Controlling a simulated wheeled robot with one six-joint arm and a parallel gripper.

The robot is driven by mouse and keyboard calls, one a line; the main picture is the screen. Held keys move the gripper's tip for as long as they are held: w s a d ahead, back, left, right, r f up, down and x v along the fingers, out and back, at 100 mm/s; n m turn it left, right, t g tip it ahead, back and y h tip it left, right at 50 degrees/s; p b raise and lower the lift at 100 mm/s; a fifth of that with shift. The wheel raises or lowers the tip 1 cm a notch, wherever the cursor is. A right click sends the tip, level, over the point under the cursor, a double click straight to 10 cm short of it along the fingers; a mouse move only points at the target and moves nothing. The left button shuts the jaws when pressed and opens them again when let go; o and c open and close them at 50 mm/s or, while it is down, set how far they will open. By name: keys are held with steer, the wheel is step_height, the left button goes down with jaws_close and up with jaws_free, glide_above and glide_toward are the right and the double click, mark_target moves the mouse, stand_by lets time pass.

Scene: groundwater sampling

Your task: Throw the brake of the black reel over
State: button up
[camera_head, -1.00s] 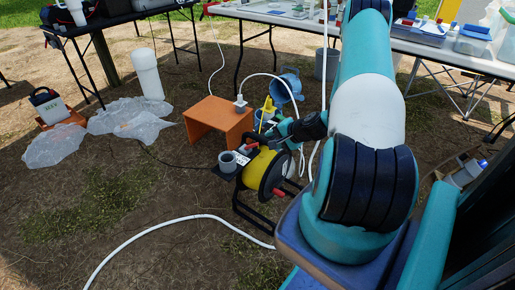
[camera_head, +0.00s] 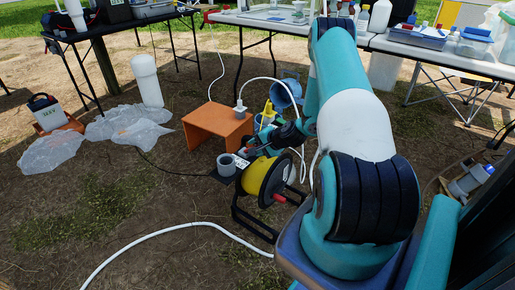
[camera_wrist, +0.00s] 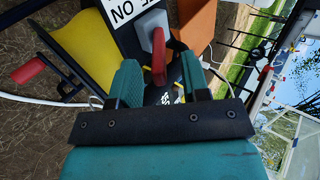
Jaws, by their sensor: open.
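The reel (camera_head: 262,172) stands on the ground on a black frame, with a yellow drum and a red crank knob. In the wrist view its yellow drum (camera_wrist: 62,68) is at left, beside a black plate with a label reading "ON". A red lever (camera_wrist: 158,58) stands out by a grey block there and looks like the brake. My gripper (camera_wrist: 160,80) is open, with the lever between its two teal fingers near their tips. I cannot tell whether either finger touches it. In the head view my wrist is just above the reel and the fingertips are hard to make out.
A grey cup (camera_head: 226,164) sits at the reel's left. A white hose (camera_head: 150,238) crosses the ground in front. Tables with sampling gear stand behind. Ground at front left is open.

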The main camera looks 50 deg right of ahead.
mark_target(246, 149)
jaws_close()
steer(key=c, duration=0.8)
jaws_free()
steer(key=w+r+g+p, duration=0.1)
steer(key=w+r+p, duration=0.1)
steer(key=p, duration=0.2)
steer(key=shift+w+a+r, duration=0.1)
steer(key=shift+r, duration=0.05)
steer(key=c, duration=0.7)
jaws_free()
steer(key=shift+w+r+g+p, duration=0.1)
steer(key=shift+w+g+p, duration=0.2)
steer(key=shift+g, duration=0.1)
steer(key=shift+o, duration=0.2)
steer(key=shift+w, duration=0.15)
steer(key=shift+w+a+r+g+p, duration=0.1)
steer(key=shift+w+r+g+p, duration=0.1)
steer(key=shift+w+g+p, duration=0.25)
steer(key=shift+o, duration=0.4)
steer(key=shift+w+g, duration=0.55)
steer(key=shift+w, duration=0.15)
